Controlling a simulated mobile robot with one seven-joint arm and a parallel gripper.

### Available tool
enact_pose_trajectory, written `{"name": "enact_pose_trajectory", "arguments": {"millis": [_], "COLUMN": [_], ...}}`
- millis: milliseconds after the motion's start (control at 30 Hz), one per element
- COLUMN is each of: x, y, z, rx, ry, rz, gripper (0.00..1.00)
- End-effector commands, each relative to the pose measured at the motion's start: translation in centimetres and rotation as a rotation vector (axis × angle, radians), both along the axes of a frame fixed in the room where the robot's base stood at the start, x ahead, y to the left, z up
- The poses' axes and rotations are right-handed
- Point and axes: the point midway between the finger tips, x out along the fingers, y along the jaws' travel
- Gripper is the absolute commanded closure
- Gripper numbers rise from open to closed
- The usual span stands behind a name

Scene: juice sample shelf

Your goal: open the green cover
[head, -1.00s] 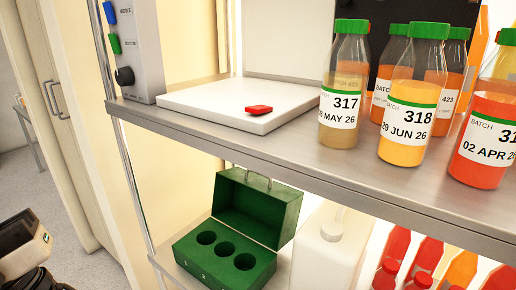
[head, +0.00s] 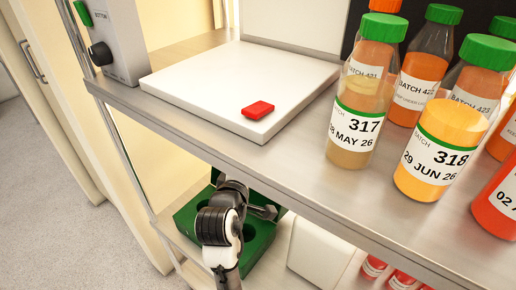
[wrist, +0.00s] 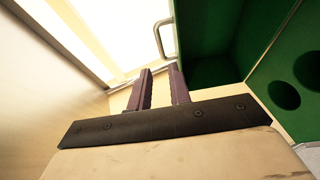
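A metal handle (wrist: 158,38) is on the cover's edge. My gripper (wrist: 158,70) is open, with a gap between its two dark fingers and nothing seen in it. The fingertips are close to the cover and handle; whether they touch I cannot tell. In the head view the fingertips are hard to make out.
The upper shelf (head: 290,175) overhangs the box. On it are a white board (head: 200,85) with a red block (head: 258,109) and several juice bottles, including bottle 317 (head: 355,125) and bottle 318 (head: 437,160). A white container (head: 318,250) stands right of the box.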

Motion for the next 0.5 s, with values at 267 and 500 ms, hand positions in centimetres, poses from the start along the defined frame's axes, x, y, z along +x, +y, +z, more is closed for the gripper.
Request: {"name": "enact_pose_trajectory", "arguments": {"millis": [267,500], "x": [3.9,8.6], "y": [-0.9,-1.9], "z": [-0.8,-2.0], "rx": [0.002,0.003], "ry": [0.002,0.001], "rz": [0.001,0.003], "gripper": [0.80,0.80]}}
